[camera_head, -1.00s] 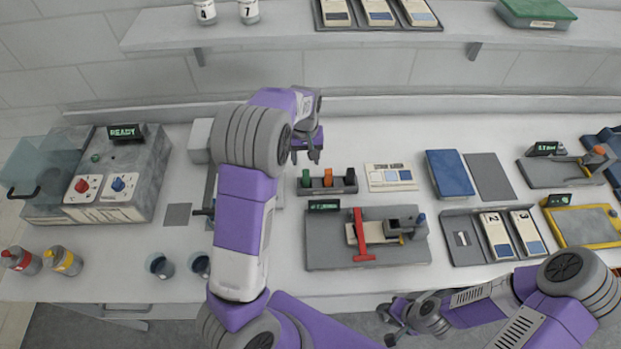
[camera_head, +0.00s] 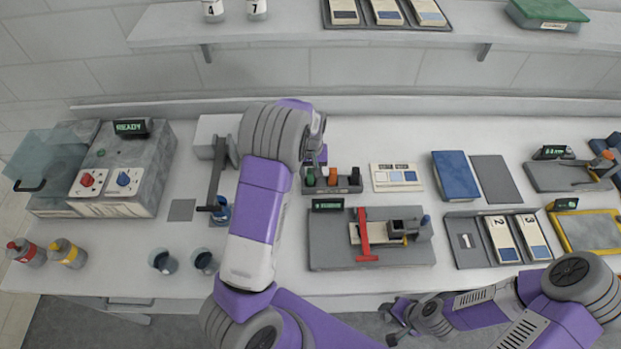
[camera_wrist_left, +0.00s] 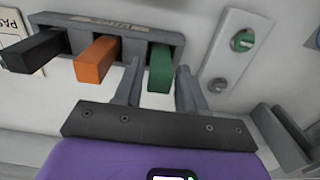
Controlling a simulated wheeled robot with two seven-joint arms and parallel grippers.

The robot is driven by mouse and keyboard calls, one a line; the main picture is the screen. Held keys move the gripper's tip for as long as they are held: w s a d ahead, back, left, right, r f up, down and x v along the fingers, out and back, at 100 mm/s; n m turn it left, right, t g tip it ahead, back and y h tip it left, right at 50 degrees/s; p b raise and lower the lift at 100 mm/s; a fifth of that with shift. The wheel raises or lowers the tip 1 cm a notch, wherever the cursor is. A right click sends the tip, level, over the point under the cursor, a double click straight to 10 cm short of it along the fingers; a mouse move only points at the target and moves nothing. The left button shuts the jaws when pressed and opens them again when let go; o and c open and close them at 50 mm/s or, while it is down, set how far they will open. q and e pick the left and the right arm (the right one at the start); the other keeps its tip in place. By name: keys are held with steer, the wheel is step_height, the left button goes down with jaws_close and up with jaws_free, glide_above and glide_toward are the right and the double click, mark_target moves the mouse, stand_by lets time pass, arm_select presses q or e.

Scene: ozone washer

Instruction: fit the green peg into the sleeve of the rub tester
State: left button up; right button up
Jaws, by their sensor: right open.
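The green peg (camera_head: 310,177) stands at the left end of a dark grey peg rack (camera_head: 331,189). In the left wrist view the green peg (camera_wrist_left: 160,69) is between the two fingers of my left gripper (camera_wrist_left: 158,85), which are apart with a gap on each side. In the head view my left gripper (camera_head: 318,157) is mostly hidden by its own wrist. A grey-based device with a red lever (camera_head: 364,238) and a grey block (camera_head: 405,220) stands in front of the rack; I cannot tell whether it is the rub tester. My right gripper (camera_head: 389,323) is open and empty before the table's front edge.
An orange peg (camera_wrist_left: 95,59) and a black peg (camera_wrist_left: 35,50) share the rack. A cream card (camera_head: 397,177) and blue book (camera_head: 454,175) lie to its right. Another device (camera_head: 570,175) stands at the far right. Two small cups (camera_head: 163,262) stand near the front left.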

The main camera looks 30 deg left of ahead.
arm_select(q)
jaws_close()
steer(key=shift+r, duration=0.15)
